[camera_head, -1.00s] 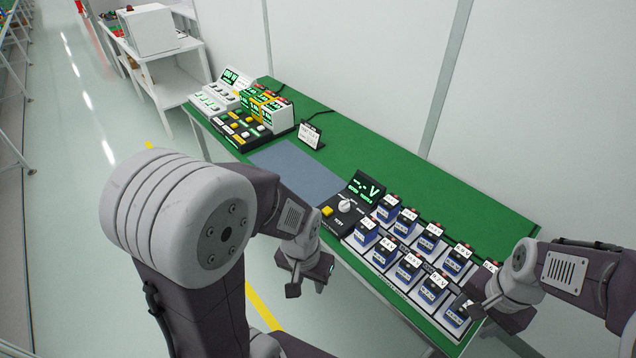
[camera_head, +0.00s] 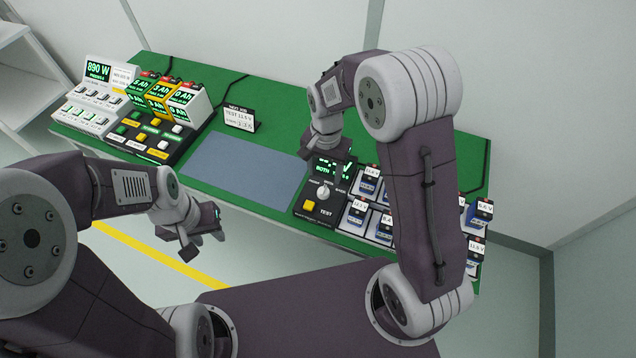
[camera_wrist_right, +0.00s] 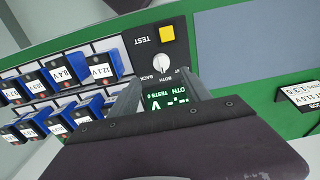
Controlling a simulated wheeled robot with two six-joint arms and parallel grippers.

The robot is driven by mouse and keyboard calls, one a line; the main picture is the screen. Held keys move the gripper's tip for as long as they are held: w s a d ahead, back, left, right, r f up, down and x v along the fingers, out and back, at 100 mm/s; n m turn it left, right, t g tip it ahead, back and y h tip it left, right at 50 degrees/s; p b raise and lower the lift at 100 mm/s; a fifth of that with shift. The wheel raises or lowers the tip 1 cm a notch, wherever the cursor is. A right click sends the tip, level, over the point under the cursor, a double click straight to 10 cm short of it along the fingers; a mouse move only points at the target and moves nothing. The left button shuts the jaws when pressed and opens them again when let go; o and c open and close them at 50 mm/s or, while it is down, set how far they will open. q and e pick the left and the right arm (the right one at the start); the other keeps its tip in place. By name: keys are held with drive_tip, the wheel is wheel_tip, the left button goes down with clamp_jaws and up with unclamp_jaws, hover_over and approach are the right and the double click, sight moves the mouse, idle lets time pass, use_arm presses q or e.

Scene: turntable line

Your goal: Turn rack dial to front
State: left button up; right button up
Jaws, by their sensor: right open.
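The rack dial is a white knob (camera_head: 322,192) on a black tester box (camera_head: 306,216) with a yellow TEST button (camera_head: 309,205). The box's lit green display (camera_head: 327,170) reads BOTH, and is partly hidden by my right gripper. In the right wrist view the dial (camera_wrist_right: 163,61) lies just beyond the fingertips, with BOTH and BACK printed beside it. My right gripper (camera_head: 325,142) is over the display, behind the dial; its fingers (camera_wrist_right: 157,88) are apart and empty, not around the knob. My left gripper (camera_head: 202,240) is open and empty in front of the table's edge.
Blue battery packs (camera_head: 357,212) stand in a rack right of the tester, partly hidden by my right arm. A blue-grey mat (camera_head: 240,170) is clear on the left.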

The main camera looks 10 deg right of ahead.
sight(323, 188)
wheel_tip(323, 188, down, 9)
drive_tip(key=shift+a, duration=0.1)
drive_tip(key=shift+w, duration=0.1)
clamp_jaws()
drive_tip(key=shift+n, duration=0.5)
idle(0.4)
drive_tip(key=n+p, duration=0.1)
drive_tip(key=n, duration=0.3)
drive_tip(key=n+p, duration=0.1)
drive_tip(key=n, duration=0.3)
drive_tip(key=shift+w+n, duration=0.1)
drive_tip(key=shift+n, duration=0.3)
idle(0.3)
